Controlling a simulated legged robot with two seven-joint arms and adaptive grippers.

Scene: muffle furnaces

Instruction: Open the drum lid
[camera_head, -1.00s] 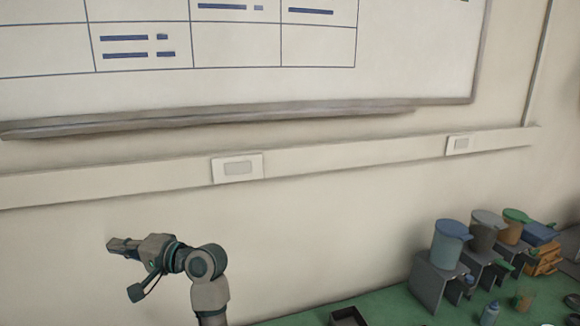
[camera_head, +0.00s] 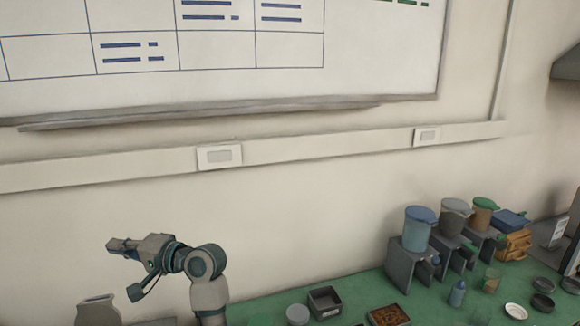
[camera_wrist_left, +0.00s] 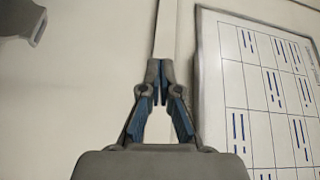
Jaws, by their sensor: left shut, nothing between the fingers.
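Three lidded drum-like containers stand on grey stands at the right of the head view. One has a blue lid (camera_head: 421,214) over a pale blue body (camera_head: 416,236), one a grey lid (camera_head: 456,205), one a green lid (camera_head: 486,203). All three lids look closed. I cannot tell which one the task means. My left gripper (camera_head: 112,243) is raised in front of the wall, far left of the drums, pointing left. It is shut and empty; its fingertips also meet in the left wrist view (camera_wrist_left: 160,78). My right gripper is out of view.
The green table (camera_head: 355,290) holds a dark open box (camera_head: 324,302), a brown-filled tray (camera_head: 388,316), a blue bottle (camera_head: 457,293) and several small dishes. An orange rack (camera_head: 513,245) stands right of the drums. A whiteboard (camera_head: 380,75) hangs above.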

